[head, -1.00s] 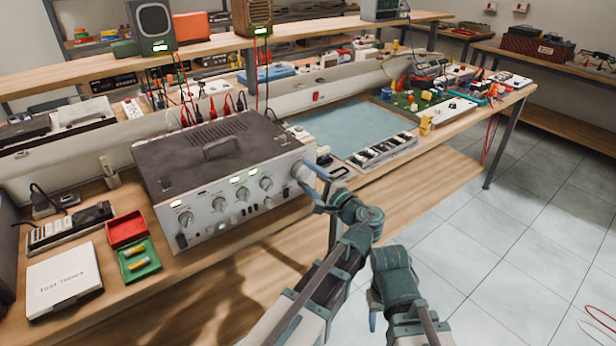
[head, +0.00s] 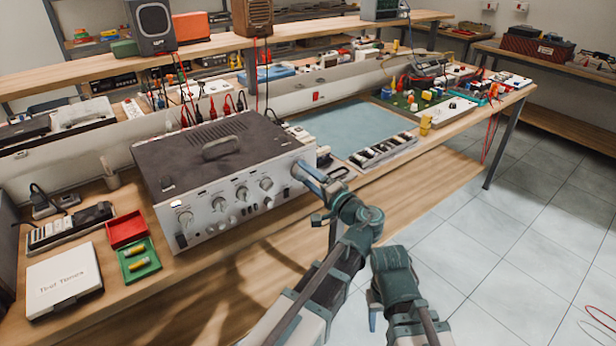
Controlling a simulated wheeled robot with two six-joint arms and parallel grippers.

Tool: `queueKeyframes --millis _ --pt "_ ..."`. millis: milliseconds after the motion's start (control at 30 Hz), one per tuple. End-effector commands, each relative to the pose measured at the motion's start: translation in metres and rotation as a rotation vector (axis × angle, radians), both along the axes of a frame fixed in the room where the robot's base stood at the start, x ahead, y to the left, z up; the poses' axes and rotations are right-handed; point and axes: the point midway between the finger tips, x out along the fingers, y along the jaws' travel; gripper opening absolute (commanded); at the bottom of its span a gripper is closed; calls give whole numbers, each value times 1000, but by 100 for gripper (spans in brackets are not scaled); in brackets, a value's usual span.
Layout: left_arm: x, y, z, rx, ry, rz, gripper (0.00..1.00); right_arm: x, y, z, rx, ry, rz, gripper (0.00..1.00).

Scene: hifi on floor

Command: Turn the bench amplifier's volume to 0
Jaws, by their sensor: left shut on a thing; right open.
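The bench amplifier (head: 230,170) is a wide silver-fronted box with a dark top and a handle, standing on the wooden bench. Its front has several smaller knobs and, at the right end, a larger knob (head: 298,171), apparently the volume knob. My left gripper (head: 304,174) is shut on this large knob and partly hides it. The scale and pointer around the knob cannot be read. My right gripper (head: 373,312) is open and empty, low in front of the bench and apart from the amplifier.
A red tray (head: 126,229), a green tray (head: 139,262) with yellow cylinders and a white box (head: 64,280) lie left of the amplifier. A blue mat (head: 350,127) and a parts tray (head: 384,150) lie to the right. Cables hang behind the amplifier. The bench front is clear.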

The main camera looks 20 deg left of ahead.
Motion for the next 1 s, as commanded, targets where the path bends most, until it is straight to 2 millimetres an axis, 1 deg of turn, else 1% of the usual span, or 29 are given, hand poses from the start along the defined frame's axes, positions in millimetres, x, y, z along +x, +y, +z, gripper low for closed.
queueKeyframes --millis 333,367,500,533,1000 --pt "-1 0 -1 -8 -2 1 11 0 0 0 0 0 0 50" --pt "-1 0 -1 -8 -3 1 70 0 0 0 0 0 0 50" --pt "-1 0 -1 -6 -2 1 95 0 0 0 0 0 0 50" --pt "-1 0 -1 -6 -2 1 96 0 0 0 0 0 0 50" --pt "-3 1 0 -3 -2 1 96 0 0 0 0 0 0 50"
